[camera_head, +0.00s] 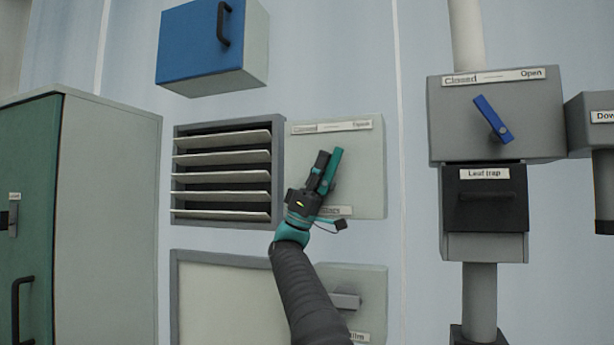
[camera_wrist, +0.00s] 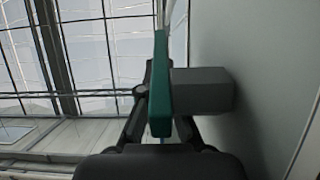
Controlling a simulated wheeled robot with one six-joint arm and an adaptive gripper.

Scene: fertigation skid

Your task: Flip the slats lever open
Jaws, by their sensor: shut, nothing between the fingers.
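The slats panel (camera_head: 362,180) is a pale plate with a label strip (camera_head: 330,126) on top and a partly covered label below. Its teal lever (camera_head: 333,166) points up, leaning slightly right. The white slats (camera_head: 222,155) beside it stand roughly level with dark gaps between them. My gripper (camera_head: 322,168) is shut and empty at the panel, right against or just beside the lever; contact cannot be told. In the wrist view the teal lever (camera_wrist: 163,88) crosses in front of my gripper and hides the fingertips, with a grey block (camera_wrist: 203,90) right behind it.
A blue cabinet (camera_head: 200,45) hangs above. Below is a framed panel (camera_head: 220,300) with a grey handle (camera_head: 346,301) beside it. A box with a blue lever (camera_head: 493,118) and the leaf trap (camera_head: 486,198) are at right. A green-fronted cabinet (camera_head: 30,220) stands at left.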

